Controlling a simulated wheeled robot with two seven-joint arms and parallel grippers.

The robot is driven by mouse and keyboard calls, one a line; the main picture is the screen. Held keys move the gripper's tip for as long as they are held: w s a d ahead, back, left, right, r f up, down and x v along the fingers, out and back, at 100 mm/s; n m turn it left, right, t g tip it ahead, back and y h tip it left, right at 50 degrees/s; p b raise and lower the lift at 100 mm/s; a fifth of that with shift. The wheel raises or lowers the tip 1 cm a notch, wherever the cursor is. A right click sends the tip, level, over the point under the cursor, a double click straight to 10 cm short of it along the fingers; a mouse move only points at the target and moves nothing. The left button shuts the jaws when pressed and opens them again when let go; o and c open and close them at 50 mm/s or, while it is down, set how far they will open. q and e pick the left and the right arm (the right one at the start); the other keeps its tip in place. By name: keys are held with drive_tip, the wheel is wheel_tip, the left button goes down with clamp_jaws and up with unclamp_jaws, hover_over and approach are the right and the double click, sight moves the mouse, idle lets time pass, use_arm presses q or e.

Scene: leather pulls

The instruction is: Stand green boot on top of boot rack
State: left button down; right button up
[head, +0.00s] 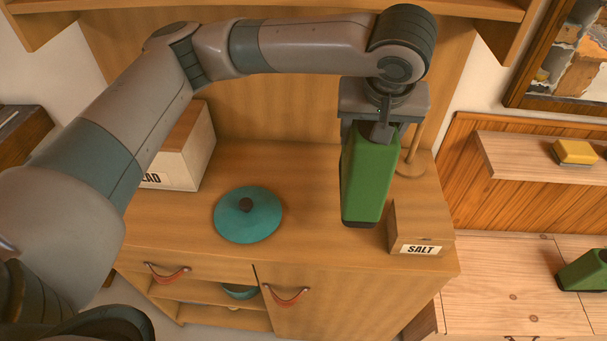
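My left gripper (382,131) reaches in over the cabinet, pointing down, and is shut on the narrow upper part of a green boot (368,178) with a dark sole edge. The boot hangs upright or nearly so in front of the cabinet's back panel, left of the salt box; whether it touches the cabinet top I cannot tell. A second green boot (583,270), cut off by the right edge, is on a low pale wooden unit (510,290), which looks like the boot rack. My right gripper is not in view.
A teal lid (248,214) lies on the cabinet top (310,165). A salt box (420,228) and a wooden stand (412,165) are close by the held boot. A bread box (183,155) stands left. A yellow brush (575,152) sits on a shelf (520,160). The pale unit's left part is clear.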

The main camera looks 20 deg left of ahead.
use_arm(q)
drive_tip(key=s+a+f+p, duration=0.3)
drive_tip(key=a+f, duration=0.3)
drive_tip(key=a, duration=0.4)
drive_tip(key=shift+p, duration=0.3)
drive_tip(key=shift+f+p, duration=0.85)
drive_tip(key=shift+f, duration=1.3)
drive_tip(key=c, duration=0.6)
unclamp_jaws()
drive_tip(key=shift+s, duration=0.1)
drive_tip(key=shift+o, duration=0.2)
